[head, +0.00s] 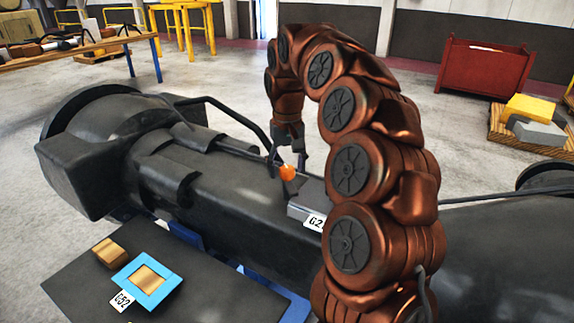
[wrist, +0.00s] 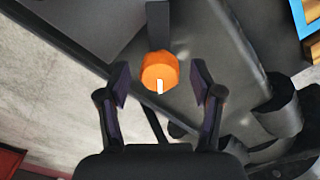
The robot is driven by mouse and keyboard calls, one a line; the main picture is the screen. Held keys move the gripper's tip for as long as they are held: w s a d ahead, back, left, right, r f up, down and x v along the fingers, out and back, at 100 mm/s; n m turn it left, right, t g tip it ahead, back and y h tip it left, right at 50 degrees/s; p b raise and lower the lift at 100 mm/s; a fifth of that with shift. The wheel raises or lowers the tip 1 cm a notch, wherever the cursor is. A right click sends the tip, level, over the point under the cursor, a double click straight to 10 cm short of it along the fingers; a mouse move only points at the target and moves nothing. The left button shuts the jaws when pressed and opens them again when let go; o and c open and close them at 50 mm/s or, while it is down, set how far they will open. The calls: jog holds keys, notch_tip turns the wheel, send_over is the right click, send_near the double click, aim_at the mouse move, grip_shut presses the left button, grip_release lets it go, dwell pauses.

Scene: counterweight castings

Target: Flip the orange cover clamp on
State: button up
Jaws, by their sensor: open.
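The orange cover clamp (head: 287,172) is a small rounded knob on top of the dark grey casting, beside a grey box. In the wrist view the orange clamp (wrist: 160,71) lies centred just beyond my fingertips, with a short white mark on its near face. A dark flat bar (wrist: 158,25) extends from its far side. My gripper (head: 288,160) points down over the clamp. In the wrist view my gripper (wrist: 159,85) is open, one finger on each side of the clamp, with gaps visible. Whether the fingertips are level with the clamp is unclear.
The dark casting (head: 240,195) fills the middle, with a bent black bar (head: 225,115) close to my gripper. A grey box labelled G2 (head: 306,204) sits beside the clamp. A dark table (head: 205,300) in front holds a blue frame (head: 165,290) and a wooden block (head: 109,252).

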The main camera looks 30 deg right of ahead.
jog(key=c, duration=1.1)
jog(key=shift+c, duration=0.2)
jog(key=n, duration=0.3)
jog(key=shift+n+b, duration=0.4)
jog(key=shift+n, duration=2.3)
jog(key=o, duration=1.1)
